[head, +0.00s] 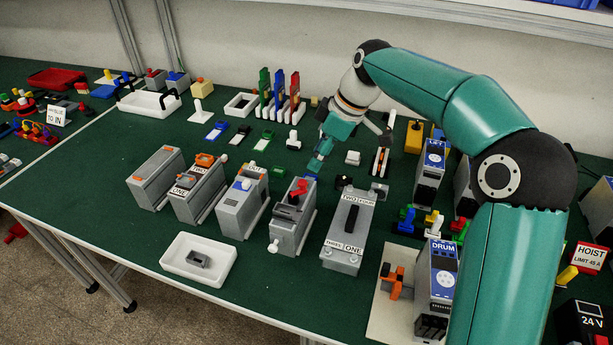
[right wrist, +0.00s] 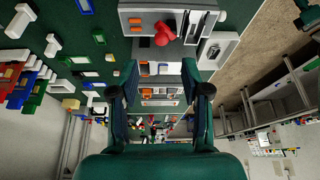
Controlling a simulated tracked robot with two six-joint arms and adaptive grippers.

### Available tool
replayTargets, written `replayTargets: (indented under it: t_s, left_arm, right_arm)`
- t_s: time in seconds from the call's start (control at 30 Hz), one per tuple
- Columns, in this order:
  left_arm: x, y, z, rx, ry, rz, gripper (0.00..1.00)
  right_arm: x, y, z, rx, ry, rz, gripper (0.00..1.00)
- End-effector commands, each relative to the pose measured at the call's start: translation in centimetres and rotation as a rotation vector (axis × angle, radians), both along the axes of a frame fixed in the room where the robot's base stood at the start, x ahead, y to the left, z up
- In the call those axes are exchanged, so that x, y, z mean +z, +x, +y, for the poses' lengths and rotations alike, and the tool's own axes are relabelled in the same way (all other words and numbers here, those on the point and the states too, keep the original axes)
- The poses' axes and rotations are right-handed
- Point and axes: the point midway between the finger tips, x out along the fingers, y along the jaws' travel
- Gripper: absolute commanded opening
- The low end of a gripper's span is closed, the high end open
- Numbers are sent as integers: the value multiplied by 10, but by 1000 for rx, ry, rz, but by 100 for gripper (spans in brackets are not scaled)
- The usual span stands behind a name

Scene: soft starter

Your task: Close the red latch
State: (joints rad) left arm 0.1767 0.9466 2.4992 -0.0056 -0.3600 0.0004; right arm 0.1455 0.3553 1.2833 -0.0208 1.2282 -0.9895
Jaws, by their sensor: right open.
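The red latch (head: 299,187) sits on top of a grey block (head: 290,228) that stands near the middle of the green table. In the right wrist view the red latch (right wrist: 163,34) shows at the upper middle, beyond the fingertips, as a red lever with a rounded end. My right gripper (head: 318,160) is above and behind the block in the head view, apart from the latch. In the right wrist view its two fingers (right wrist: 160,75) are spread with nothing between them. Whether the latch is open or closed is hard to tell. My left gripper is not in view.
Other grey blocks stand on both sides, one marked TWO FOUR (head: 349,235). A white tray (head: 186,272) with a small grey part lies in front. Coloured racks (head: 280,95) stand behind. A blue-labelled DRUM unit (head: 438,272) stands to the right, beside my right arm.

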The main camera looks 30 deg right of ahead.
Motion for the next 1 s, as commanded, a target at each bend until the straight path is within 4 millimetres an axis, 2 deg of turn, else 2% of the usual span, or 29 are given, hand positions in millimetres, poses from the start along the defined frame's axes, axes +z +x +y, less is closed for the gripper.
replayTargets:
  t_s: [0.2,0.4,0.6,0.83,1.0]
  left_arm:
    - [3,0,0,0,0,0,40]
    - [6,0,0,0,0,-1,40]
    - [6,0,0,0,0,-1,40]
    - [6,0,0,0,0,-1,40]
    - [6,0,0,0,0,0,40]
  right_arm:
    - [-42,13,14,4,0,3,47]
    - [-66,20,22,4,0,2,47]
    - [-75,23,24,3,0,0,47]
    - [-75,23,24,3,0,0,47]
    - [-75,23,24,3,1,-1,21]
